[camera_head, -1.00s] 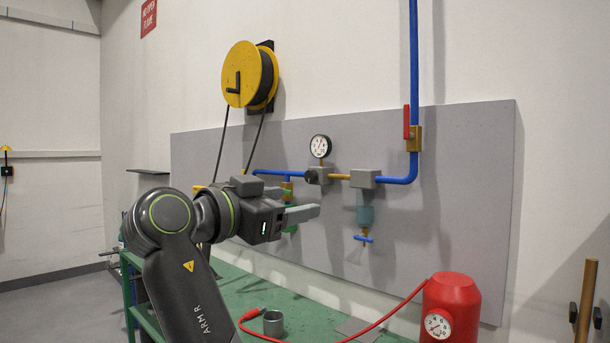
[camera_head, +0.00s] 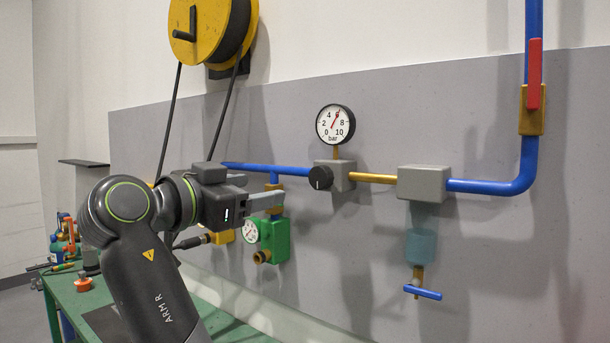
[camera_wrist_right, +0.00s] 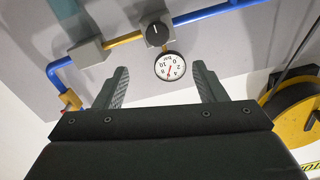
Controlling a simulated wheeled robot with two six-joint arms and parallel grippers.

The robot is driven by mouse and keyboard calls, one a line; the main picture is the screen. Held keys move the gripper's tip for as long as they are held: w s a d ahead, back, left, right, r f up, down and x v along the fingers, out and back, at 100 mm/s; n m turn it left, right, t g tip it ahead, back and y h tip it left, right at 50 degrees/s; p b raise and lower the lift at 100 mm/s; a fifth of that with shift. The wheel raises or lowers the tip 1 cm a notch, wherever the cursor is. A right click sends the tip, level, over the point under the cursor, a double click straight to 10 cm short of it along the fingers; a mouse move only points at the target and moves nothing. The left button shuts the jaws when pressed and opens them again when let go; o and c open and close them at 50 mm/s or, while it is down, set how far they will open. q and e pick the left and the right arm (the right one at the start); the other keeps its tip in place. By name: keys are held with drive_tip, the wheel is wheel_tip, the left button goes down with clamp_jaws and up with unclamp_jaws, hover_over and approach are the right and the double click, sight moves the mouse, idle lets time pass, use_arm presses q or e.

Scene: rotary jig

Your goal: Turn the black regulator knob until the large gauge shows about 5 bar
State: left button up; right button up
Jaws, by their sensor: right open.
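The black regulator knob (camera_head: 320,177) sits on the front of a grey regulator block (camera_head: 342,174) on the blue and brass pipe. The large white gauge (camera_head: 335,124) stands above it, and its red needle points near 6. My right gripper (camera_head: 264,192) is open and empty, left of the knob and apart from it. In the right wrist view the knob (camera_wrist_right: 157,34) and the gauge (camera_wrist_right: 170,66) appear upside down, beyond the gap between the open fingers (camera_wrist_right: 160,70). My left gripper is not in view.
A green unit (camera_head: 275,241) with a small gauge (camera_head: 250,231) hangs below the right gripper. A grey block (camera_head: 423,182) with a clear bowl (camera_head: 420,246) is right of the knob. A red-handled valve (camera_head: 535,75) and yellow reel (camera_head: 200,28) are above. A green bench (camera_head: 240,332) lies below.

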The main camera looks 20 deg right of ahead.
drive_tip(key=p, duration=0.8)
approach(318, 176)
drive_tip(key=p+x, duration=0.3)
drive_tip(key=x, duration=0.5)
drive_tip(key=shift+w+d+r, duration=0.1)
drive_tip(key=shift+w+d, duration=0.05)
drive_tip(key=shift+d, duration=0.05)
use_arm(q)
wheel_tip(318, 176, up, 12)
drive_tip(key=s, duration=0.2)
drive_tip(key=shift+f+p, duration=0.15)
drive_tip(key=shift+p, duration=0.15)
use_arm(e)
drive_tip(key=shift+w+d, duration=0.4)
drive_tip(key=shift+d, duration=0.1)
drive_tip(key=shift+c, duration=0.4)
drive_tip(key=c, duration=0.9)
